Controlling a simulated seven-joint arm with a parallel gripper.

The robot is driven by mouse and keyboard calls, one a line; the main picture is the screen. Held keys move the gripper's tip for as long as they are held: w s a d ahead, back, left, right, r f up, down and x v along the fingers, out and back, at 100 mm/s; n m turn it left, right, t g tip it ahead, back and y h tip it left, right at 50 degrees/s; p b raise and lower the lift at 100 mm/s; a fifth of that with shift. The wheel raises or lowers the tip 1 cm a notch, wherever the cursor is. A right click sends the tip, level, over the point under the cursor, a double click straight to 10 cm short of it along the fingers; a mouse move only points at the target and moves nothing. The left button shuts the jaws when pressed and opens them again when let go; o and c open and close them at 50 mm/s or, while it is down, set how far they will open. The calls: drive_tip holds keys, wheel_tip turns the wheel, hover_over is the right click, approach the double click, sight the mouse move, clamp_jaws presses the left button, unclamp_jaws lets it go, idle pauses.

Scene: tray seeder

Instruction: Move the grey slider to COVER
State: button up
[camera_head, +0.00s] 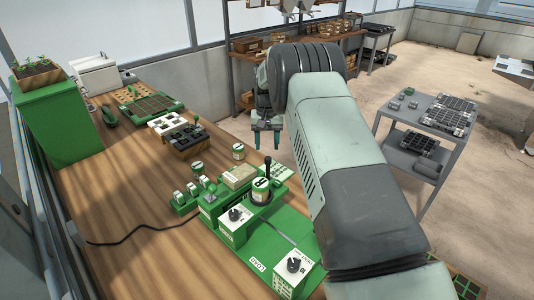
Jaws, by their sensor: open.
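The green tray seeder (264,240) stands on the wooden bench, partly hidden behind my arm at the right. It carries two white boxes with black knobs (236,214), a round container and a black-topped lever (267,165). A thin grey slot or strip (279,232) runs across its green plate. I cannot clearly pick out the grey slider, and I can read no COVER label.
Black-and-white trays (178,130) lie farther back on the bench. A black cable (125,240) crosses the bare left part. A grey cart (424,125) stands at right.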

drive_tip(key=shift+r, duration=2.3)
drive_tip(key=s+d+r+t, duration=0.1)
drive_tip(key=s+r, duration=0.3)
drive_tip(key=r, duration=0.3)
drive_tip(key=s+d+r, duration=0.2)
drive_tip(key=s+r, duration=0.2)
drive_tip(key=r, duration=0.3)
drive_tip(key=s+d+r+t, duration=0.1)
drive_tip(key=s+r, duration=0.3)
drive_tip(key=r, duration=0.3)
drive_tip(key=s+d+r+t, duration=0.1)
drive_tip(key=s+d+r, duration=0.15)
drive_tip(key=s, duration=0.45)
drive_tip(key=s+d+r+t, duration=0.1)
drive_tip(key=s+r, duration=0.3)
drive_tip(key=s, duration=0.3)
drive_tip(key=s+d+f+t, duration=0.1)
drive_tip(key=s+d+f, duration=0.1)
drive_tip(key=s, duration=1.6)
drive_tip(key=shift+f+t, duration=0.3)
drive_tip(key=shift+f, duration=0.4)
